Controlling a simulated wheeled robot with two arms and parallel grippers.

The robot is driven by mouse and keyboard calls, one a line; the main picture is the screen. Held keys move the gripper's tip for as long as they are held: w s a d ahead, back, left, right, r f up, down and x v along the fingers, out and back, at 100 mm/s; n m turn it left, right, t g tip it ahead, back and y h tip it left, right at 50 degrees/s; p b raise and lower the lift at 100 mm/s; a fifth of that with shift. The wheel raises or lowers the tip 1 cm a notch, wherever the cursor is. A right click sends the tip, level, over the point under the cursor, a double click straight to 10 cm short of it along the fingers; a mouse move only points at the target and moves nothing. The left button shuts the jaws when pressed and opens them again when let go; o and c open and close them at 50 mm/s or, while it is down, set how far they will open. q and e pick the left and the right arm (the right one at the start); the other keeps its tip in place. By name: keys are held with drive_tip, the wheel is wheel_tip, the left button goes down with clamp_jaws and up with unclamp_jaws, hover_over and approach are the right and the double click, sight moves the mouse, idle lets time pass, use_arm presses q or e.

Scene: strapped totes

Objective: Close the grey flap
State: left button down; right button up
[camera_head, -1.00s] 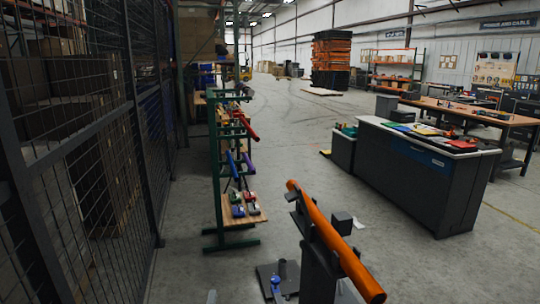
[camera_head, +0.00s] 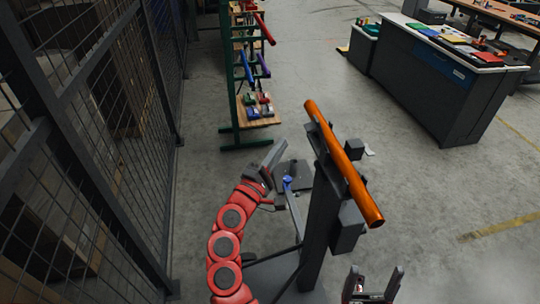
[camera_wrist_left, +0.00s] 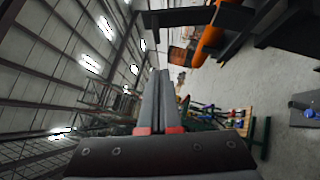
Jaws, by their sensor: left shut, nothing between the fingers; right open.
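I cannot pick out a grey flap for certain in these views. A dark grey stand (camera_head: 318,225) rises in the middle of the head view and carries a slanted orange tube (camera_head: 345,165); the tube's end also shows at the top of the left wrist view (camera_wrist_left: 208,46). My left gripper (camera_head: 277,148) is shut and empty, apart from the stand on its left side. Its closed fingers show in the left wrist view (camera_wrist_left: 159,75). My right gripper (camera_head: 376,274) is open and empty, low in the head view, right of the stand.
A dark plate with a blue part (camera_head: 288,184) lies low behind my left gripper. A green rack (camera_head: 231,110) with coloured items stands behind. A wire mesh fence (camera_head: 105,165) runs along the left. A grey counter (camera_head: 420,80) is at the upper right. Floor between is clear.

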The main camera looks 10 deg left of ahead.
use_arm(q)
drive_tip(key=d, duration=0.1)
drive_tip(key=w+d+r+p, duration=0.1)
drive_tip(key=w+d+p, duration=0.1)
drive_tip(key=d, duration=0.1)
drive_tip(key=shift+w+r, duration=0.15)
drive_tip(key=shift+r, duration=0.2)
drive_tip(key=shift+w, duration=0.15)
